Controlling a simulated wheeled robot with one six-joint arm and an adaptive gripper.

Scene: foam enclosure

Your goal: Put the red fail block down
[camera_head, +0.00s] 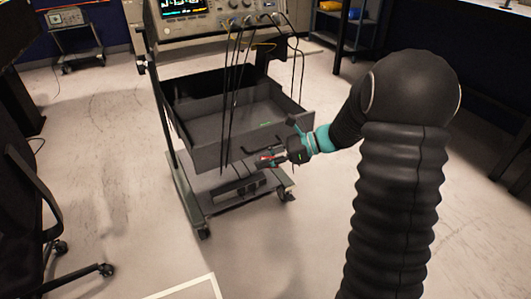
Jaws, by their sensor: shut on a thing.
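My gripper (272,159) is at the end of my black arm, near the centre of the view. It is shut on the red fail block (265,158), of which only a small red patch shows between the fingers. The gripper is in front of the near right part of the grey cart drawer (205,150), by its front wall. I cannot tell whether the block touches anything besides the fingers.
A wheeled cart carries the open drawer, with an instrument (215,18) on top and dark cables hanging in front. A power strip (238,188) lies on its lower shelf. An office chair (50,235) stands at left. Floor at right is clear.

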